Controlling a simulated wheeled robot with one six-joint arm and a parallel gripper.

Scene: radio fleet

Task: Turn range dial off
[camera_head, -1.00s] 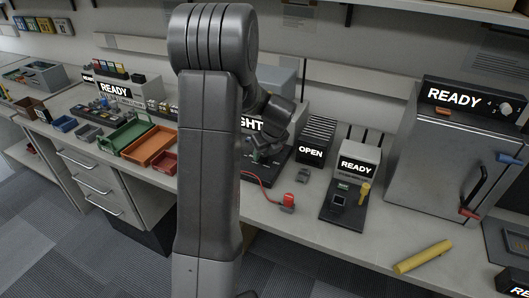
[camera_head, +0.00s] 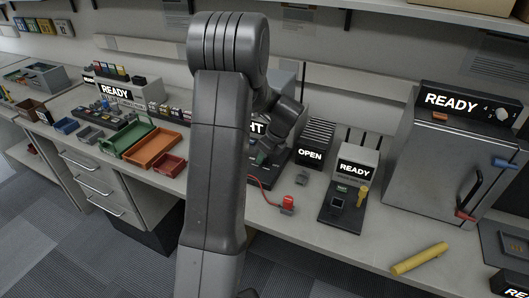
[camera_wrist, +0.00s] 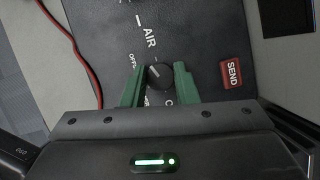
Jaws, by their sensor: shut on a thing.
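The range dial (camera_wrist: 159,76) is a small black round knob with a light pointer mark on a dark panel (camera_wrist: 190,30) in the wrist view. Printed labels around it include OFF at its upper left and AIR above. My gripper (camera_wrist: 159,82) has green fingers on either side of the dial and is shut on it. The pointer seems to lean toward the upper left, but its exact setting is hard to read.
A red SEND button (camera_wrist: 232,73) is right of the dial. A red cable (camera_wrist: 82,45) runs along the panel's left. In the head view, an OPEN rack (camera_head: 312,150), a READY unit (camera_head: 355,172), a metal cabinet (camera_head: 435,155) and a yellow cylinder (camera_head: 419,258) are to the right; coloured trays (camera_head: 155,150) are left.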

